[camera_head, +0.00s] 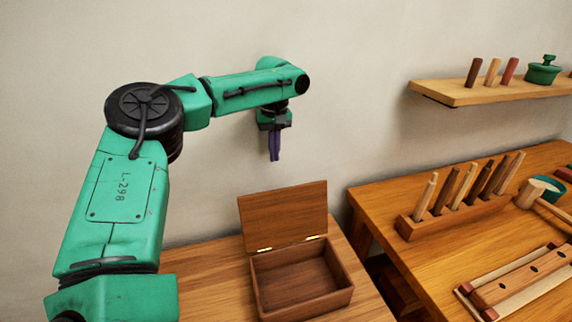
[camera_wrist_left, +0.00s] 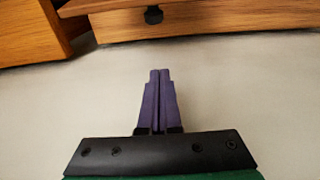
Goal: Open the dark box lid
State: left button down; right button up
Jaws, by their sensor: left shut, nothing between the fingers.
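The dark brown wooden box (camera_head: 305,300) stands on the left wooden table. Its lid (camera_head: 284,217) is swung up on two brass hinges and stands upright at the back, leaning slightly. The box's inside shows and is empty. My left gripper (camera_head: 274,158) hangs above and behind the lid, in front of the wall, apart from it and pointing down. Its purple fingers are shut with nothing between them; they also show in the left wrist view (camera_wrist_left: 158,75). My right gripper is in neither view.
The left table (camera_head: 210,275) has free room left of the box. A wall shelf (camera_head: 480,92) bears pegs and a green pot (camera_head: 543,70).

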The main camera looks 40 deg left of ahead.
pick_arm(q)
notch_tip(320, 180, down, 8)
jog(key=f+p, duration=0.1)
jog(key=p, duration=0.1)
jog(key=s+d+r, duration=0.1)
jog(key=s+d+t+y+p, duration=0.1)
jog(key=d, duration=0.1)
jog(key=s+d+r+y, duration=0.1)
jog(key=s+d, duration=0.1)
jog(key=shift+s+r+t, duration=0.1)
jog(key=shift+r+t, duration=0.2)
jog(key=shift+s+d+r, duration=0.1)
jog(key=shift+s+d, duration=0.1)
jog(key=shift+d, duration=0.1)
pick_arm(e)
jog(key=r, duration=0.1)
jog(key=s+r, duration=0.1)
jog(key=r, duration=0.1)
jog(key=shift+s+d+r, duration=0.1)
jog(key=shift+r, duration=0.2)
pick_arm(q)
jog(key=shift+a+p, duration=0.15)
jog(key=shift+p, duration=0.15)
